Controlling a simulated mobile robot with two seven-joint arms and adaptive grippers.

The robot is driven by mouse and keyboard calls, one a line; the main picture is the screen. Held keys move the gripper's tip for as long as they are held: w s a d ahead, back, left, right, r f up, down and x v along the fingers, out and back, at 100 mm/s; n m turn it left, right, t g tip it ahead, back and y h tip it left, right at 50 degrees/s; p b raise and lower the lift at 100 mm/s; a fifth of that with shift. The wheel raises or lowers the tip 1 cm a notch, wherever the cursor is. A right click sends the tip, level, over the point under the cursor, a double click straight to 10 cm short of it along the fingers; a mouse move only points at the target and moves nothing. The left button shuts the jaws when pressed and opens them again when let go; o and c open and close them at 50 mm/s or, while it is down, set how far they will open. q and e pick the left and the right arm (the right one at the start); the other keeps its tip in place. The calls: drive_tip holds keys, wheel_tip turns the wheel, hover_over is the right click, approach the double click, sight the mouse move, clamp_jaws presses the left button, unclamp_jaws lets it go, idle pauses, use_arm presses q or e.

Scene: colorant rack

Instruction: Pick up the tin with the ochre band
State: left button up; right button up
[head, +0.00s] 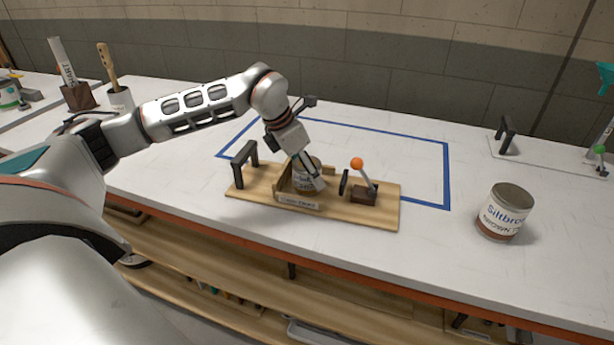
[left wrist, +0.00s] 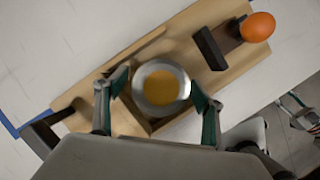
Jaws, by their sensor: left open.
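A tin (head: 305,181) with a pale label stands in the holder of a wooden fixture (head: 375,212). Its band is hard to make out behind my gripper. In the left wrist view the tin (left wrist: 161,87) shows from above as a metal rim around an ochre top. My left gripper (head: 309,170) points down at it from above. In the left wrist view the fingers of my left gripper (left wrist: 158,92) are open, one on each side of the tin; I cannot tell whether they touch it.
The fixture carries a black handle (head: 244,163) and a lever with an orange ball (head: 357,163). A second tin (head: 504,211), labelled Siltbrook with a brown band, stands at the right. Blue tape (head: 447,165) marks the white bench. Bench space behind the fixture is clear.

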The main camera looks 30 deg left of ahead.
use_arm(q)
drive_tip(key=c, duration=1.3)
drive_tip(key=shift+r, duration=0.15)
